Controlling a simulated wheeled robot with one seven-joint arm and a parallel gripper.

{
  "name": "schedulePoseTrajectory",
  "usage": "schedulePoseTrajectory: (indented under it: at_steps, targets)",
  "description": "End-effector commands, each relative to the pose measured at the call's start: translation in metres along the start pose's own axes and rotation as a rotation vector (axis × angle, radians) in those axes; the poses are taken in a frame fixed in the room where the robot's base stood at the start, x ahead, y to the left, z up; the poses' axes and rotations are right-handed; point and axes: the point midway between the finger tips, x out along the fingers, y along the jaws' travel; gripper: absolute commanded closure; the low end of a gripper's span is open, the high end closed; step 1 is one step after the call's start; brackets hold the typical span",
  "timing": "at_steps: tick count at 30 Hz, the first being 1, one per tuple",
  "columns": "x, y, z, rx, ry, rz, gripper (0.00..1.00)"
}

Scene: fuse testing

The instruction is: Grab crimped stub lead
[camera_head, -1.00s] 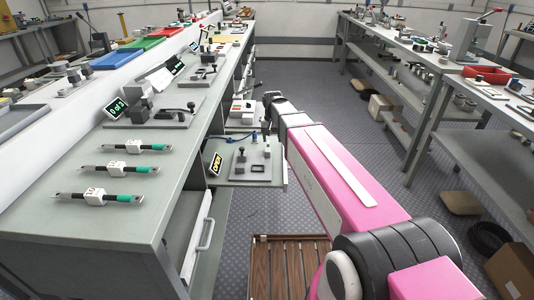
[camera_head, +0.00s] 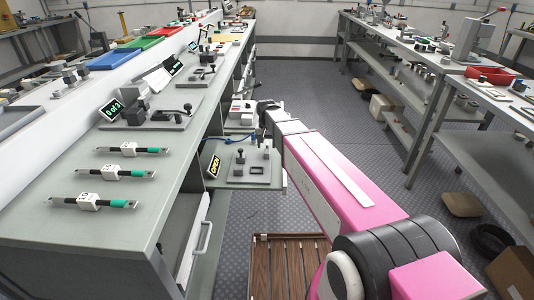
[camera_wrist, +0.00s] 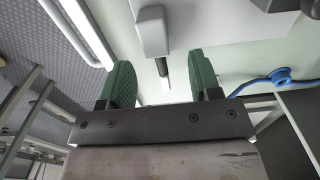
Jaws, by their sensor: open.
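In the wrist view my gripper (camera_wrist: 160,80) is open, its two green fingers apart. A short dark stub (camera_wrist: 164,68) with a pale tip shows between them, beyond the fingertips, beside a white block (camera_wrist: 152,30). A blue lead (camera_wrist: 280,77) with a round blue part lies to the right of the right finger. I cannot tell which of these is the crimped stub lead. In the head view my gripper (camera_head: 266,107) is a dark shape at the arm's far end, its fingers not clear. A blue lead (camera_head: 238,137) shows to its left, above the low shelf.
Several black leads with white tags and green sleeves, one here (camera_head: 133,150), lie on the bench (camera_head: 115,220) at left.

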Motion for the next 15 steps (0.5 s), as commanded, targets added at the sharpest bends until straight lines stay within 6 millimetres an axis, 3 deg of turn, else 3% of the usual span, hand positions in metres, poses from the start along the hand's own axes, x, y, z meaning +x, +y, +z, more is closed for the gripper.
schedulePoseTrajectory:
  at_steps: [6,15]
  targets:
    - [0.029,0.003,0.002,0.0,-0.002,0.0,0.43]
    - [0.034,0.002,0.002,0.0,0.0,0.0,0.46]
